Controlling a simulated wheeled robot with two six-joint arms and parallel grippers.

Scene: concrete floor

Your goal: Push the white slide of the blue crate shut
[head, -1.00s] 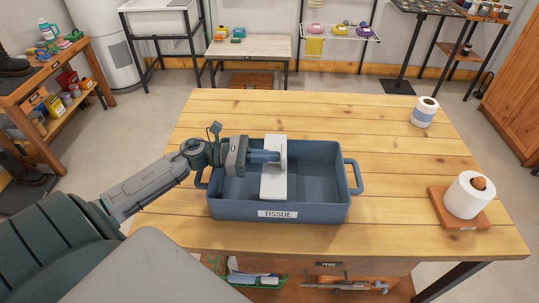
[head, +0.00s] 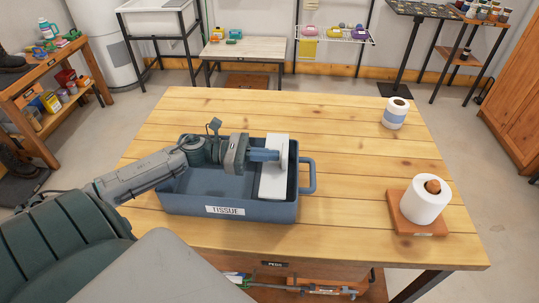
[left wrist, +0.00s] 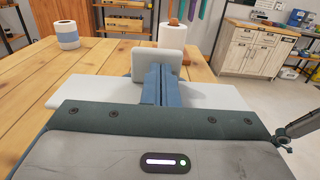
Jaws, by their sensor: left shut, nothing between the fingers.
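The blue crate (head: 183,203), labelled TISSUE, stands on the wooden table. Its white slide (head: 271,186) lies across it near the right end, with an upright white tab (head: 284,152). A narrow strip shows between slide and right end wall; I cannot tell if they touch. My left gripper (head: 278,155) is shut and empty, its blue fingertips at the left face of the tab. In the left wrist view, the shut fingers (left wrist: 157,86) meet the tab (left wrist: 140,62), and the slide (left wrist: 220,96) spreads to both sides. My right gripper is not in view.
A paper roll on a wooden base (head: 418,222) stands at the table's right. A smaller roll with a blue band (head: 396,113) stands at the back right. The table (head: 350,140) between crate and rolls is clear. The crate's right handle (head: 312,176) sticks out.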

